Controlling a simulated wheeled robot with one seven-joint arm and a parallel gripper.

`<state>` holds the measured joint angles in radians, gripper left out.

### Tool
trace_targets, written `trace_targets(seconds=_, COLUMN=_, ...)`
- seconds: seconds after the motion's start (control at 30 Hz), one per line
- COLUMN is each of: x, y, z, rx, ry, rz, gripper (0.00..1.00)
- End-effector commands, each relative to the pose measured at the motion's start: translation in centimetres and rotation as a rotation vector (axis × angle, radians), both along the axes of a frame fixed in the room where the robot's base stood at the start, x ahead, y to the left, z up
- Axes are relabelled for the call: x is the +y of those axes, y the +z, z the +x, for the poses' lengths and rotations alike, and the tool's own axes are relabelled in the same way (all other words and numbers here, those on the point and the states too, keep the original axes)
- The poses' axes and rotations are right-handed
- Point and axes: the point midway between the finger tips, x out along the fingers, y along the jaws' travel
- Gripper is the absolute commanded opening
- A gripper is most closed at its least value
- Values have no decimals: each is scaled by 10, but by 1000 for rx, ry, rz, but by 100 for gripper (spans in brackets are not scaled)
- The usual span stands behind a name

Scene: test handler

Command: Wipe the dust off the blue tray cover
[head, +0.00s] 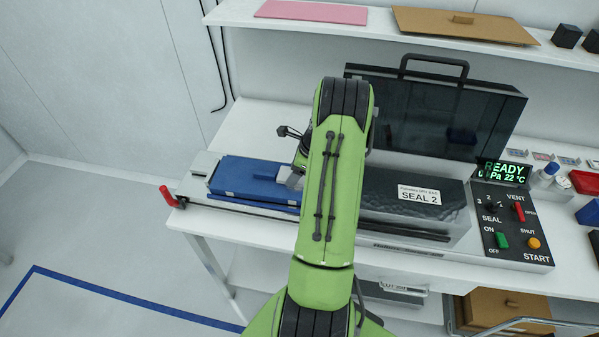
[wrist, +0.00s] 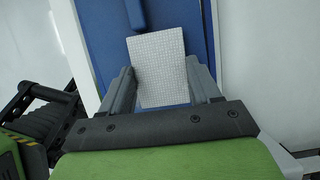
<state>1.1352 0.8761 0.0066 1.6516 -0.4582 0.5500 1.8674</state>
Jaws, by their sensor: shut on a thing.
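The blue tray cover (head: 246,178) lies flat on the left end of the machine on the table. It fills the upper middle of the wrist view (wrist: 183,14). My gripper (wrist: 165,85) is shut on a white wipe with a fine grid pattern (wrist: 160,60). The wipe is over the cover; whether it touches the surface I cannot tell. In the head view my arm hides much of the gripper and the cover's right end. No dust can be made out on the visible blue surface.
A red-handled lever (head: 169,196) stands left of the cover. Right of my arm are the dark SEAL 2 chamber (head: 412,205), its raised lid (head: 440,115) and a control panel (head: 512,228). A shelf (head: 375,25) runs behind. The floor at left is clear.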

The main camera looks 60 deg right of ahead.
Motion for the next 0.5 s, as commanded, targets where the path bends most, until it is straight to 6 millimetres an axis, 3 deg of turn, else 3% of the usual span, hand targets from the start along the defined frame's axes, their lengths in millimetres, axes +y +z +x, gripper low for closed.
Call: trace_targets(seconds=0.5, x=-2, y=-1, z=-27, rx=2, ry=-3, rz=0, gripper=38)
